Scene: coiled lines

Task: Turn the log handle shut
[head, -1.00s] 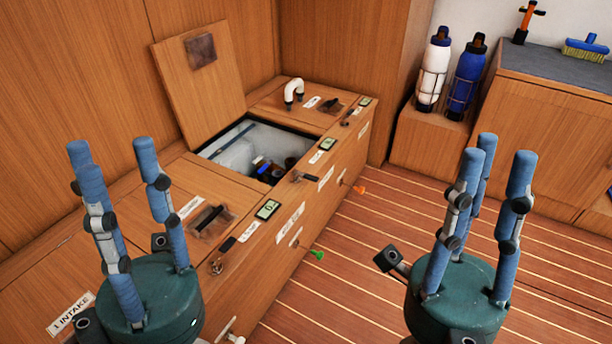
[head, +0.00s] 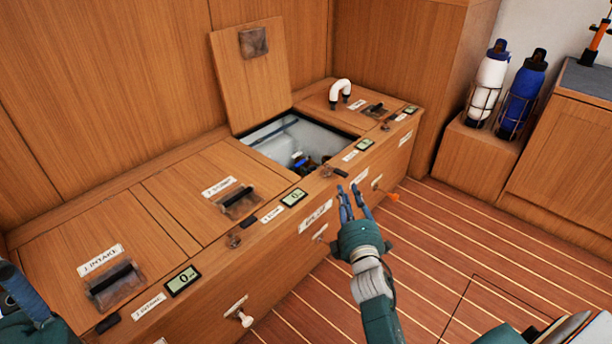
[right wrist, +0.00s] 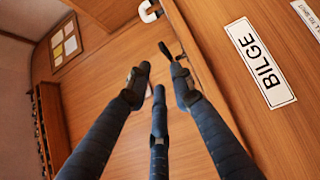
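Several small turn handles sit along the front top edge of the wooden bench. The one nearest my right gripper is a dark lever on a brown base (head: 328,171), by the open hatch; a dark lever also shows ahead of the fingers in the right wrist view (right wrist: 166,50). The labels in the head view are too small for me to tell which handle is the log one. My right gripper (head: 354,190) is open and empty, just in front of the bench and apart from the lever. My left gripper (head: 22,290) is only partly in view at the lower left.
The hatch lid (head: 250,75) stands raised behind an open bin (head: 270,130). A BILGE label (right wrist: 261,64) is on the bench front. Bottles (head: 520,95) stand far right; the floor is clear.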

